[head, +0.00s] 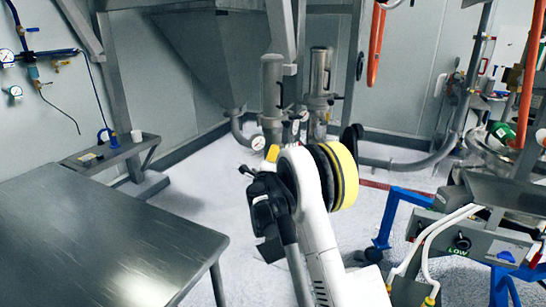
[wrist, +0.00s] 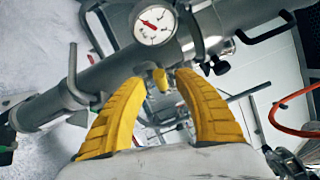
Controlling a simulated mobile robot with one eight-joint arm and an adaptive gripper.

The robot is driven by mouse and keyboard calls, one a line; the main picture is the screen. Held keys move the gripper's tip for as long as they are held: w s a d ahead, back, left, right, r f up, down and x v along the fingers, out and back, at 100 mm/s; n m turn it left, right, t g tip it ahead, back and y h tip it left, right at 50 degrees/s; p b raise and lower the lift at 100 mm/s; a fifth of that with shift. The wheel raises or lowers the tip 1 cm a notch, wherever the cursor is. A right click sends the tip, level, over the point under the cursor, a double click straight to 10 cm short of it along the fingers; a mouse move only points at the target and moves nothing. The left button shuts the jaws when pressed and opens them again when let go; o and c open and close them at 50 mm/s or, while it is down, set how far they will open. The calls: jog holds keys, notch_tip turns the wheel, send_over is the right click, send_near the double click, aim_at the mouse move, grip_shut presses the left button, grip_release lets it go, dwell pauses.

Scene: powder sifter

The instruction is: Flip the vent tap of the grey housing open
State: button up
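My gripper (wrist: 162,77) has two yellow ridged fingers, which stand apart with a gap between their tips. A small yellow piece (wrist: 160,80), possibly the vent tap, shows in that gap below a grey metal housing or pipe (wrist: 110,72) in the wrist view. I cannot tell whether either finger touches it. A round white gauge (wrist: 153,22) with a red needle sits on the metal above it. In the head view my gripper is mostly hidden behind my arm. Two upright grey housings (head: 271,90) (head: 319,82) stand beyond it, and I cannot make out the tap there.
A dark metal table (head: 95,240) fills the lower left. A grey hopper (head: 205,50) hangs behind. At the right stand a control box (head: 460,240) and blue frame parts (head: 395,215). Floor (head: 190,195) is clear between the table and my arm.

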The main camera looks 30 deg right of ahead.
jog(key=shift+x, duration=1.2)
grip_shut()
jog(key=shift+f+n+t+b, duration=0.4)
jog(key=shift+n+b, duration=0.1)
jog(key=shift+b, duration=0.35)
jog(key=shift+n, duration=0.3)
jog(key=shift+a+t, duration=0.1)
jog(key=shift+t, duration=0.2)
jog(key=shift+r, duration=0.1)
